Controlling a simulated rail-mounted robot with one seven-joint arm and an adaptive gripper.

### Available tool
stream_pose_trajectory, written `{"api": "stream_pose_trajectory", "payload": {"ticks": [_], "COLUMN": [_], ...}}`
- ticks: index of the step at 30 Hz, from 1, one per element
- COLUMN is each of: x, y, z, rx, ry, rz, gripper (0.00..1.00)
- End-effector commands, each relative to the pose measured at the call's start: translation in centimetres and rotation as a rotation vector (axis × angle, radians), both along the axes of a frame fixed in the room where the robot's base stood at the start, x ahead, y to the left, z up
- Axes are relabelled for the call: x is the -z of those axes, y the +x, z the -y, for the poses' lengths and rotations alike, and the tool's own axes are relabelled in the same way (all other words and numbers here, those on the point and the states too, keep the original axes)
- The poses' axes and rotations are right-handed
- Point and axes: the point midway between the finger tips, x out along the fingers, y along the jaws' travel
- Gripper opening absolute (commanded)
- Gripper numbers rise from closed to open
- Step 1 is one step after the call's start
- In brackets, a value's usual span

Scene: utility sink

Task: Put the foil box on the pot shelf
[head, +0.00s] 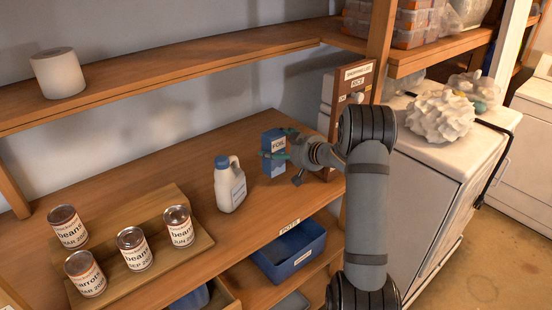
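The foil box (273,166) is blue, with a pale label reading FOIL. It stands upright on the wide wooden shelf (150,165), near that shelf's right end. My gripper (275,144) reaches in from the right at the box's upper part. One greenish finger crosses the front of the box and the other shows at its far upper right. Whether the fingers press on the box cannot be told. A small white label (289,226) on the shelf's front edge seems to read POTS. Which shelf is the pot shelf is not otherwise clear.
A white jug (229,186) with a blue cap stands left of the box. Several cans sit on a wooden riser (190,247). A blue bin (290,262) is below. An upright post with a sign (357,73) stands right. A paper roll (58,74) is above.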

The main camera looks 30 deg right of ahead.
Motion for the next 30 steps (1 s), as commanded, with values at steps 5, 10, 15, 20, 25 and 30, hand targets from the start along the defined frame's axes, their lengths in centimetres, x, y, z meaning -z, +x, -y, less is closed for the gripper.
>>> {"api": "stream_pose_trajectory", "payload": {"ticks": [5, 10, 15, 20, 25, 30], "x": [1.4, 3.7, 4.2, 4.2, 4.6, 4.5], "y": [0.4, 0.4, 0.4, 0.4, 0.3, 0.3], "z": [-0.1, -0.1, 0.0, 0.0, -0.1, -0.1], "rx": [0.001, 0.001, 0.001, 0.001, 0.000, 0.000], "ry": [0.002, 0.002, -0.001, -0.001, 0.000, 0.000], "rz": [-0.003, -0.003, 0.002, 0.002, 0.000, 0.000], "gripper": [0.34, 0.34, 0.34, 0.34, 0.70, 0.80]}}
